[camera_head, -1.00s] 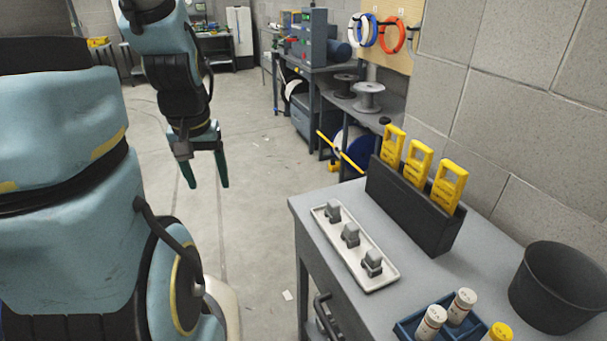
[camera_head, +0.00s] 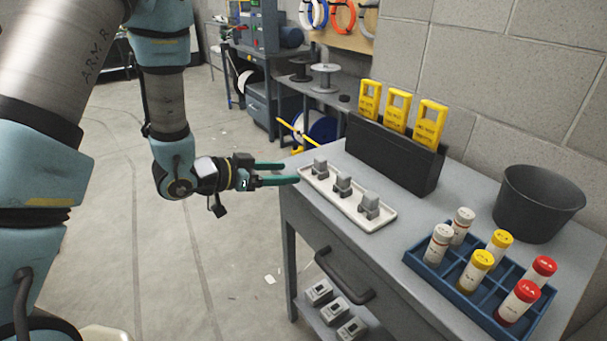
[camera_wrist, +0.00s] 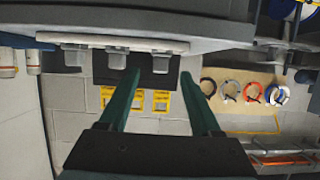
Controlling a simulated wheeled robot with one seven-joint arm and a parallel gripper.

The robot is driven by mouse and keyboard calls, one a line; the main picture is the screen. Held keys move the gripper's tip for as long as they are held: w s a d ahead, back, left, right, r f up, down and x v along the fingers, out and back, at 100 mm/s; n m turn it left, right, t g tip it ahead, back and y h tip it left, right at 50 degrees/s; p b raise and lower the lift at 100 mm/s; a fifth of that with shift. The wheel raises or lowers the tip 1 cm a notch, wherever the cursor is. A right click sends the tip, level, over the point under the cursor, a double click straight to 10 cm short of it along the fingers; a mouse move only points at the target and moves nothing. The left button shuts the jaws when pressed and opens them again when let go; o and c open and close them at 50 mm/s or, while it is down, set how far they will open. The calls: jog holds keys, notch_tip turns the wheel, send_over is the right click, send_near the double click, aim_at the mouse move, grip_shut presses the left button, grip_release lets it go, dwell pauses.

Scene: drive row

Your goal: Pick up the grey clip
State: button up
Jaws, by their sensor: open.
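Three similar grey clips stand in a row on a white tray (camera_head: 377,225) on the grey cabinet top: a far-left clip (camera_head: 320,166), a middle clip (camera_head: 342,184) and a near-right clip (camera_head: 369,205). My gripper (camera_head: 290,173) is open and empty, just left of the tray's far end, its green fingers pointing toward the far-left clip. The wrist view shows the tray (camera_wrist: 150,45) and clips (camera_wrist: 117,57) beyond the spread fingertips (camera_wrist: 161,90). No clip is between the fingers.
A black holder (camera_head: 390,160) with yellow tags stands behind the tray. A blue rack (camera_head: 450,290) of capped bottles and a dark bucket (camera_head: 537,205) are at right. The drawer handle (camera_head: 345,275) juts from the cabinet front. Grey boxes (camera_head: 335,310) sit on the lower shelf.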

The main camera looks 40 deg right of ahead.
aim_at(316, 169)
jog(key=p+x, duration=0.1)
jog(key=x, duration=0.4)
jog(key=shift+d, duration=0.1)
jog(key=p+x, duration=0.2)
jog(key=x, duration=0.2)
jog(key=shift+w+d+r+p, duration=0.1)
jog(key=shift+d+r+p, duration=0.05)
jog(key=shift+r+p, duration=0.2)
jog(key=shift+d+f, duration=0.35)
jog(key=shift+d, duration=0.25)
jog(key=shift+c, duration=0.2)
grip_shut()
